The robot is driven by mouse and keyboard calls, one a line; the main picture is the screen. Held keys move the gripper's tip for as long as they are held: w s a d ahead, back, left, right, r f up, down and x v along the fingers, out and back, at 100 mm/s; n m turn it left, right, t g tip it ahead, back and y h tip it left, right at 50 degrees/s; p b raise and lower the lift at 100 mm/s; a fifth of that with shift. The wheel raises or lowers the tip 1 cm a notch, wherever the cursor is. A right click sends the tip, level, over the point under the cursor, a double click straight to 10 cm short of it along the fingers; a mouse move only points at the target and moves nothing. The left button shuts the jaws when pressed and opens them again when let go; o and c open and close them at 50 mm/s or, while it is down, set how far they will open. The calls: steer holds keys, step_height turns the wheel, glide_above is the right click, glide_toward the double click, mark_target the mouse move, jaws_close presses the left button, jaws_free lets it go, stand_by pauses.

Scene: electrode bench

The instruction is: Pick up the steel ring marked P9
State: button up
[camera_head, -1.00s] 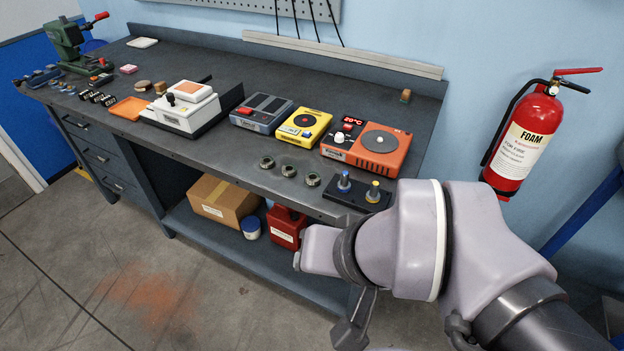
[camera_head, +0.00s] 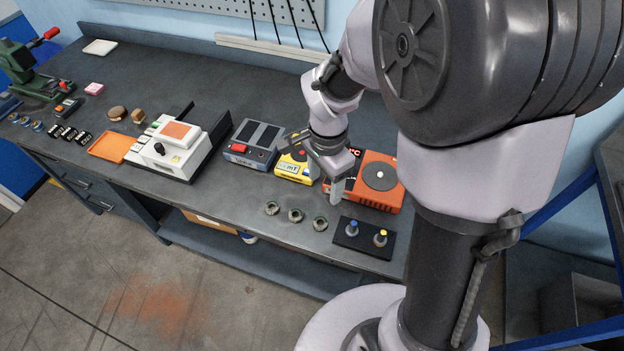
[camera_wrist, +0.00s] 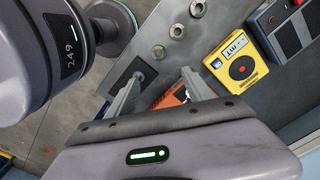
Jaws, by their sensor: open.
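Three small steel rings stand in a row near the bench's front edge: a left ring (camera_head: 271,208), a middle ring (camera_head: 295,215) and a right ring (camera_head: 320,224). Their markings are too small to read, so I cannot tell which is P9. In the wrist view the same row shows at the top: one ring (camera_wrist: 197,9), another (camera_wrist: 177,31) and a third (camera_wrist: 159,52). My gripper (camera_head: 335,199) points down above the bench, behind and right of the right ring, in front of the orange hotplate. In the wrist view its fingers (camera_wrist: 162,73) are apart with nothing between them.
A black block (camera_head: 351,241) with two posts stands right of the rings. Behind are the orange hotplate (camera_head: 390,199), a yellow device (camera_head: 288,170) and a grey device (camera_head: 239,152). A white machine (camera_head: 152,163) stands left. Bare bench surface lies left of the rings.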

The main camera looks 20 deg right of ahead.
steer(key=b, duration=0.3)
glide_above(320, 225)
steer(key=f, duration=1.1)
steer(key=shift+d, duration=0.35)
steer(key=f, duration=0.1)
steer(key=f+b, duration=0.1)
steer(key=f, duration=0.1)
steer(key=f+b, duration=0.1)
steer(key=f, duration=0.1)
steer(key=shift+a+f, duration=0.15)
steer(key=shift+a, duration=0.2)
jaws_close()
